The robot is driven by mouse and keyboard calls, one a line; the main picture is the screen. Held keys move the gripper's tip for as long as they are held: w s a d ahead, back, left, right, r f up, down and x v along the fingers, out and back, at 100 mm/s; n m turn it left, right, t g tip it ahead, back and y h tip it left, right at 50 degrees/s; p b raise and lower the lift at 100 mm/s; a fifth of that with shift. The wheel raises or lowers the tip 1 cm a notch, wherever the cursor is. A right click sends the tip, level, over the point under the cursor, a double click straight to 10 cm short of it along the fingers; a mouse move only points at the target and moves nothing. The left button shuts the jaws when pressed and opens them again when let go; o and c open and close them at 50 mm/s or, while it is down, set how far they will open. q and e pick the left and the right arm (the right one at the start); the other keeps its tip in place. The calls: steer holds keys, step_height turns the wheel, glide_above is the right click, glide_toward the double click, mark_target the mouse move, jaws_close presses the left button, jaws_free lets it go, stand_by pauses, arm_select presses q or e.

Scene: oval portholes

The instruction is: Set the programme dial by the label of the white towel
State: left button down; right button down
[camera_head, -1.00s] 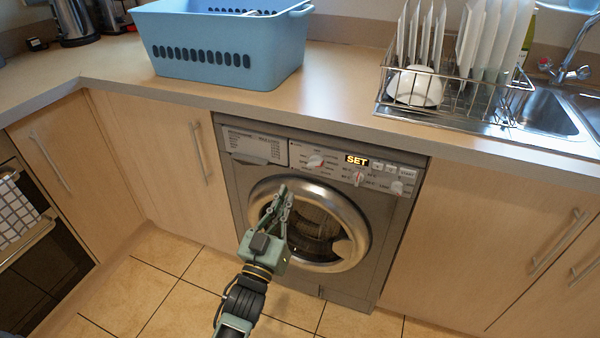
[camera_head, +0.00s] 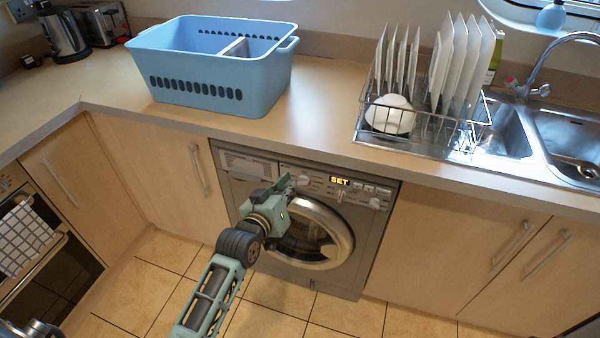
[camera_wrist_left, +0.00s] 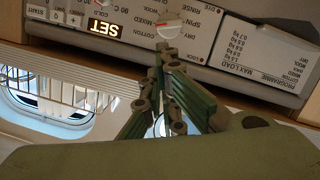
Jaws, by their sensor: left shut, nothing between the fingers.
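The washing machine (camera_head: 348,285) stands under the counter with its round door closed. Its programme dial (camera_head: 304,180) is a white knob at the upper middle of the panel; it also shows, with a red mark, in the upside-down left wrist view (camera_wrist_left: 169,28). The display (camera_head: 340,181) reads SET in lit letters. My left gripper (camera_head: 289,182) is shut and empty, its tips in front of the panel close to the dial. In the left wrist view its fingertips (camera_wrist_left: 158,58) point at the dial; I cannot tell whether they touch. I see no white towel or label.
A blue basket (camera_head: 205,85) with a pale divider stands on the counter. A dish rack (camera_head: 400,145) with plates and a bowl (camera_head: 391,114) stands beside the sink (camera_head: 570,135). A checked cloth (camera_head: 22,238) hangs at the oven. The tiled floor is clear.

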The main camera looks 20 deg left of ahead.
mark_target(303, 183)
arm_select(q)
steer(key=x, duration=0.7)
steer(key=shift+w+d, duration=0.1)
steer(key=shift+w, duration=0.1)
steer(key=shift+d+f+p, duration=0.25)
steer(key=shift+d+p, duration=0.1)
steer(key=shift+d, duration=0.15)
steer(key=shift+d+m+p, duration=0.1)
steer(key=shift+m+p, duration=0.2)
steer(key=shift+m, duration=0.1)
steer(key=shift+d+f, duration=0.2)
steer(key=shift+d, duration=0.05)
steer(key=shift+s, duration=0.15)
